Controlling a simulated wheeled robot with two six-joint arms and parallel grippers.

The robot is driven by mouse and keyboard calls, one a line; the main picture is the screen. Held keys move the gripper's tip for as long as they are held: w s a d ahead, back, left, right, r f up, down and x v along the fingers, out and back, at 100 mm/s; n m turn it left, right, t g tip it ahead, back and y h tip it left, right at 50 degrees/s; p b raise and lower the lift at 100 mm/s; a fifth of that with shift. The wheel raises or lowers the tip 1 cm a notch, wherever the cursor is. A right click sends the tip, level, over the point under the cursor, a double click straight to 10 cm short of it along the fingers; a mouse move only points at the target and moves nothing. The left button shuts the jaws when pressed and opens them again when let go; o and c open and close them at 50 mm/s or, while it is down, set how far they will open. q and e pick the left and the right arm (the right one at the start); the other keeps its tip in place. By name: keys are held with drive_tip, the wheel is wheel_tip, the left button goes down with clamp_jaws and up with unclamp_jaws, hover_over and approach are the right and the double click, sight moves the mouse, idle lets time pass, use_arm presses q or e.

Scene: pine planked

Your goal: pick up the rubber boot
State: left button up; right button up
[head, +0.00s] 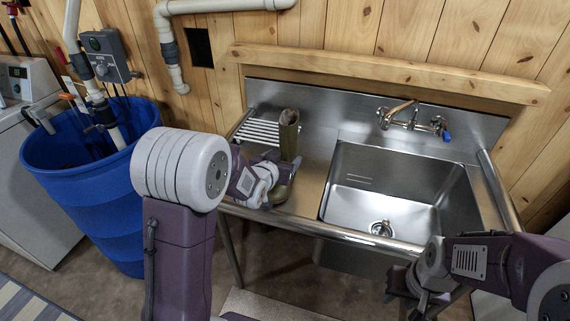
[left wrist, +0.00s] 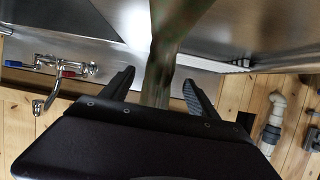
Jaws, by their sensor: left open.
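The rubber boot (head: 289,135) is olive green and stands upright on the left drainboard of the steel sink. Its lower part is partly hidden behind my left arm and gripper in the head view. My left gripper (head: 280,182) is at the boot's near side, low on it. In the left wrist view, the boot's blurred shaft (left wrist: 160,70) shows between the two fingers of my open left gripper (left wrist: 158,88), with gaps at both sides. My right gripper (head: 402,288) is in front of the sink's right side, away from the boot; its jaw opening is unclear.
The steel sink (head: 334,205) has a deep basin right of the boot, with a wall faucet (head: 398,113) behind. A blue barrel (head: 100,205) stands at left, beside a white machine (head: 22,170).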

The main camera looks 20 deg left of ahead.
sight(284, 158)
use_arm(q)
drive_tip(key=x, duration=0.3)
drive_tip(key=shift+w+d+f, duration=0.1)
drive_tip(key=shift+w+f, duration=0.1)
drive_tip(key=shift+s+r, duration=0.1)
drive_tip(key=shift+s, duration=0.05)
clamp_jaws()
